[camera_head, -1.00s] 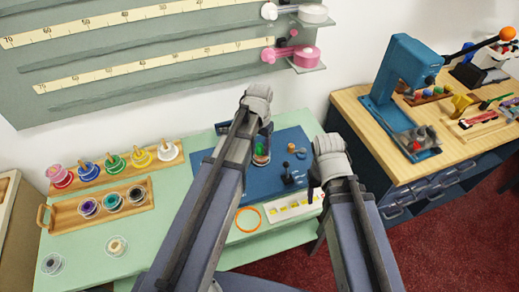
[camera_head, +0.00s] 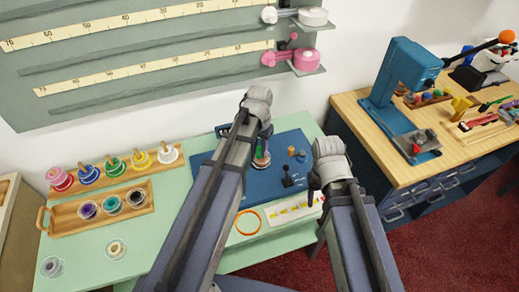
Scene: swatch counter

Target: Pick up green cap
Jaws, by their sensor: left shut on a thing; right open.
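A small green piece (camera_head: 261,153), which I take to be the green cap, shows at the lower end of my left gripper (camera_head: 262,146), over the blue mat (camera_head: 262,188). The gripper points down and is shut on it. The wrist and forearm hide most of the jaws and the left part of the mat, so I cannot tell how far the cap is above what is below it. My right gripper (camera_head: 314,190) is open and empty at the mat's right edge.
On the mat are an orange cylinder (camera_head: 291,151), a grey-brown one (camera_head: 301,156) and a black-knobbed lever (camera_head: 288,177). A white strip (camera_head: 291,210) and an orange ring (camera_head: 248,222) lie in front. Coloured spools stand in a wooden rack (camera_head: 118,178) at left.

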